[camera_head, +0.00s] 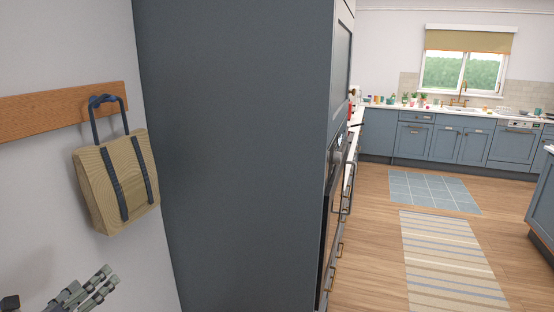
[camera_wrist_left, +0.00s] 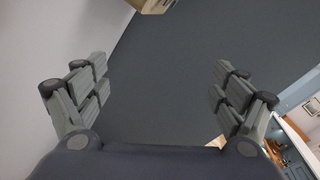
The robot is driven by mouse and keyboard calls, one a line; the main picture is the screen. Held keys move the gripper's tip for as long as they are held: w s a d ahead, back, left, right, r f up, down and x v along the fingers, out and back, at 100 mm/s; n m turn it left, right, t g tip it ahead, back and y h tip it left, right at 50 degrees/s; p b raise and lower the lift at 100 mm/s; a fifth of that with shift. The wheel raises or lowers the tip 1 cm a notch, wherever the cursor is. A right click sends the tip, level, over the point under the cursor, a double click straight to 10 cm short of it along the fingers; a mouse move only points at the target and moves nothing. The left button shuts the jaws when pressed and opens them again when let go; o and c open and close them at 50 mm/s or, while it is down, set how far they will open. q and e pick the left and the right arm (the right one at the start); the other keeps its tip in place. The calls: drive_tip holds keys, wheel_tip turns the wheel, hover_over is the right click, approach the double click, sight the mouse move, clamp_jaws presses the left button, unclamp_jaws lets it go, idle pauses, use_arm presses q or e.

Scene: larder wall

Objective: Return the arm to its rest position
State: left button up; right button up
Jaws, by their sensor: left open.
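My left gripper (camera_head: 100,283) shows at the lower left of the head view, below the hanging bag and apart from it. In the left wrist view my left gripper (camera_wrist_left: 155,92) has its fingers spread wide with nothing between them. The bag (camera_head: 118,180) is tan with dark blue straps and hangs by its handle from a wooden rail (camera_head: 50,110) on the wall. A small part of a tan thing, probably the bag (camera_wrist_left: 152,5), shows at the top edge of the wrist view. My right gripper is not in view.
A tall dark blue-grey cabinet (camera_head: 235,150) stands close beside the bag and fills the middle of the head view. A striped rug (camera_head: 450,262) and a blue mat (camera_head: 430,190) lie on the wooden floor at right. Counters (camera_head: 440,140) line the far wall.

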use_arm(q)
drive_tip(key=s+d+f+n+g+y, duration=0.25)
drive_tip(key=s+f+n, duration=0.25)
drive_tip(key=f+n, duration=0.3)
drive_tip(key=s+d+f+n+g+y, duration=0.1)
drive_tip(key=s+d+f+n+g, duration=0.25)
drive_tip(key=s+f+n, duration=0.35)
drive_tip(key=s+d+f+n+g+h, duration=0.1)
drive_tip(key=s+d+f+n+g, duration=0.3)
drive_tip(key=s+d+n, duration=0.4)
drive_tip(key=s+d+f+n+g, duration=0.3)
drive_tip(key=s+d+n, duration=0.3)
drive_tip(key=s, duration=0.3)
wheel_tip(320, 180, down, 27)
drive_tip(key=s+g, duration=0.2)
drive_tip(key=s+a+f+g, duration=0.1)
drive_tip(key=s+a+f, duration=0.1)
drive_tip(key=s+f, duration=1.4)
drive_tip(key=shift+s+a, duration=0.3)
drive_tip(key=shift+s, duration=0.2)
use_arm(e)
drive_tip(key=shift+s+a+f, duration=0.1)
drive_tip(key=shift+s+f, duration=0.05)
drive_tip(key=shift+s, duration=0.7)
